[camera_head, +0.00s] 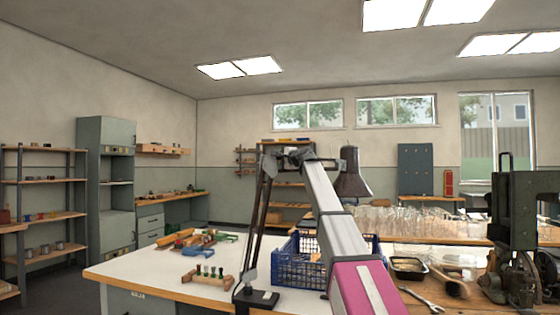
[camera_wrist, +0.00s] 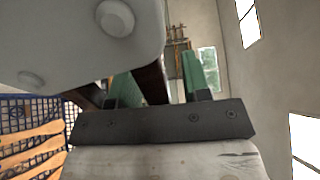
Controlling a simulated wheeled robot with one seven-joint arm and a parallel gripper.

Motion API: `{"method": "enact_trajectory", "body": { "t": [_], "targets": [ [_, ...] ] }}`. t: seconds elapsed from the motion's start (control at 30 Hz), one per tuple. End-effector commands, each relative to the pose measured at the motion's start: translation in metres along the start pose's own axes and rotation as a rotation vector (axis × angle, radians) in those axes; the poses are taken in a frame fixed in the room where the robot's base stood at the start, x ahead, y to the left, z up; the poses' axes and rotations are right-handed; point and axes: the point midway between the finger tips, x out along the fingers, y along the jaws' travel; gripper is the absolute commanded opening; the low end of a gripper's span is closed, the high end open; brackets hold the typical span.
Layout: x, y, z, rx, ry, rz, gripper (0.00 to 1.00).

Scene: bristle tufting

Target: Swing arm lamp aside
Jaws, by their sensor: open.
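The arm lamp stands on the white-topped table on a dark base (camera_head: 257,297). Its thin dark lamp arm (camera_head: 259,225) rises steeply, and its dark bell-shaped shade (camera_head: 352,175) hangs to the right of my gripper. My gripper (camera_head: 287,154) is at the height of the top of the lamp arm, partly overlapping it in the head view. In the wrist view my gripper (camera_wrist: 160,78) has its two green-padded fingers apart. A dark bar (camera_wrist: 151,80) shows between or behind them; I cannot tell whether they touch it.
A blue crate (camera_head: 296,270) stands beside the lamp base; wooden pieces (camera_wrist: 30,145) show in it. A wooden block with handled tools (camera_head: 207,278) is to the left. A large pale grey plate (camera_wrist: 70,40) fills the wrist view's upper left.

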Motion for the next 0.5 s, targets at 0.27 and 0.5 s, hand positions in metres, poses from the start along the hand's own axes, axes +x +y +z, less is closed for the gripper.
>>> {"method": "enact_trajectory", "body": {
  "t": [0.27,0.5],
  "targets": [
    [-0.0003,0.0002,0.0001,0.000,0.000,0.000,0.00],
    [0.0035,0.0000,0.0000,0.002,-0.017,0.001,0.00]
  ]
}}
